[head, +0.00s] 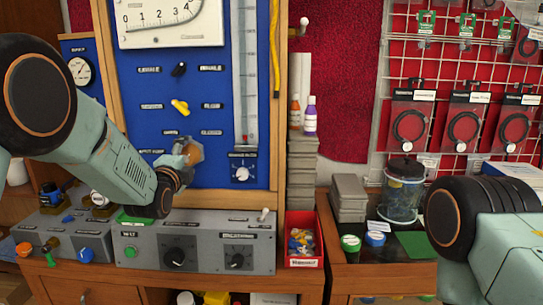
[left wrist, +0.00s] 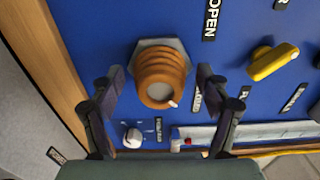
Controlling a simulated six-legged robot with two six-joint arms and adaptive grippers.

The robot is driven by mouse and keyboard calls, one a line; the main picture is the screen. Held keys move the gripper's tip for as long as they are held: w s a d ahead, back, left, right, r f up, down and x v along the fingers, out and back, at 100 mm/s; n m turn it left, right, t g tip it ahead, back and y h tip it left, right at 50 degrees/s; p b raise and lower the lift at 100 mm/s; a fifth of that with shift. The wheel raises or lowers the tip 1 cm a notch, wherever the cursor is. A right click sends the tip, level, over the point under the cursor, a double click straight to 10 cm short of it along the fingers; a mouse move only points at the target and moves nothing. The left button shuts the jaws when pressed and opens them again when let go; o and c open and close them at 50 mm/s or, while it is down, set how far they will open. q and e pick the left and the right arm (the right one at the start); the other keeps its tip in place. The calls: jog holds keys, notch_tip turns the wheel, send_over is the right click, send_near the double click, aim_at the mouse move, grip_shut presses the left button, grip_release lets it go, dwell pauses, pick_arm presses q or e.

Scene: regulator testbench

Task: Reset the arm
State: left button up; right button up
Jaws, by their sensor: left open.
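My left arm comes in from the left in the head view, and its gripper (head: 180,168) is at the lower part of the blue panel (head: 210,110). In the left wrist view the two fingers of this gripper (left wrist: 160,76) are apart, one on each side of a ridged orange knob (left wrist: 160,78) with a hex base. The knob also shows in the head view (head: 191,152), partly hidden by the gripper. I cannot tell whether the fingers touch it. Part of my right arm shows at the right of the head view, but its gripper is out of frame.
A yellow lever (head: 180,106) and a black one (head: 179,69) sit higher on the panel. Grey control boxes (head: 207,262) stand below it. A red bin (head: 304,240), a clear jar (head: 402,190) and grey blocks (head: 348,198) stand to the right.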

pick_arm(q)
jog(key=s, duration=1.2)
jog(key=w, duration=1.2)
jog(key=shift+w, duration=0.2)
jog(key=n, duration=0.1)
jog(key=n+p, duration=0.1)
jog(key=n, duration=0.2)
jog(key=shift+s+r+p, duration=0.1)
jog(key=shift+s+p, duration=0.15)
jog(key=shift+p, duration=0.05)
jog(key=n+p, duration=0.1)
jog(key=n, duration=0.2)
jog(key=shift+w, duration=0.15)
jog(key=shift+n+p, duration=0.5)
jog(key=shift+n, duration=0.7)
jog(key=n+p, duration=0.1)
jog(key=n, duration=0.2)
jog(key=n+p, duration=0.1)
jog(key=n, duration=0.1)
jog(key=shift+n, duration=0.3)
jog(key=shift+p, duration=0.35)
jog(key=shift+n, duration=0.3)
